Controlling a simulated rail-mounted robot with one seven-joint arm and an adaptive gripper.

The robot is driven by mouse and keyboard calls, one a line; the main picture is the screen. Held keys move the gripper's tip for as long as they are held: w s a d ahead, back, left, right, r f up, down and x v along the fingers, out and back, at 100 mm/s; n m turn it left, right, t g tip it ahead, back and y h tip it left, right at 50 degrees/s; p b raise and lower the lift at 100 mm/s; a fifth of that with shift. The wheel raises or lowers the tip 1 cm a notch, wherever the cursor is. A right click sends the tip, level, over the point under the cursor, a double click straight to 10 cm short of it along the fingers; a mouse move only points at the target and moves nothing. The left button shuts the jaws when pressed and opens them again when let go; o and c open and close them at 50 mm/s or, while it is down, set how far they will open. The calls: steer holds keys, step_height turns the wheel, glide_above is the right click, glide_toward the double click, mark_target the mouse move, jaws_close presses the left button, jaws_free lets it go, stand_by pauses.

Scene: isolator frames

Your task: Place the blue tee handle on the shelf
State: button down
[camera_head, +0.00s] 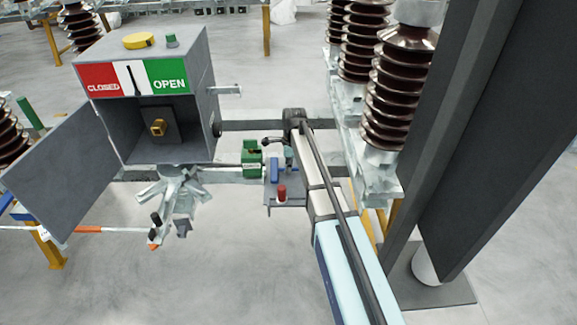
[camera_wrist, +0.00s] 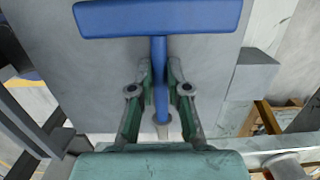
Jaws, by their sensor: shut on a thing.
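The blue tee handle (camera_wrist: 158,18) shows in the wrist view, with its crossbar across the top and its shaft running down between the fingers. My gripper (camera_wrist: 160,88) is shut on the shaft, with one green-and-grey finger on each side. A flat grey surface lies behind the handle; I cannot tell whether they touch. In the head view a small grey shelf (camera_head: 296,201) sits left of my arm, with a small blue piece (camera_head: 274,170) at it. I cannot tell whether that piece is the handle. My gripper is not clear there.
A red cylinder (camera_head: 282,193) stands on the shelf and a green block (camera_head: 251,158) is just left of it. A grey cabinet (camera_head: 207,60) with an open door (camera_head: 68,190) stands at left. Brown insulators (camera_head: 392,90) and a dark column (camera_head: 490,140) stand at right.

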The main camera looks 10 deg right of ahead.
steer(key=shift+f, duration=0.2)
steer(key=c, duration=1.1)
jaws_free()
steer(key=shift+c, duration=0.2)
steer(key=shift+r, duration=0.1)
step_height(320, 180, up, 12)
steer(key=b, duration=0.2)
steer(key=shift+d+b, duration=0.3)
steer(key=shift+d, duration=0.15)
steer(key=shift+s, duration=0.1)
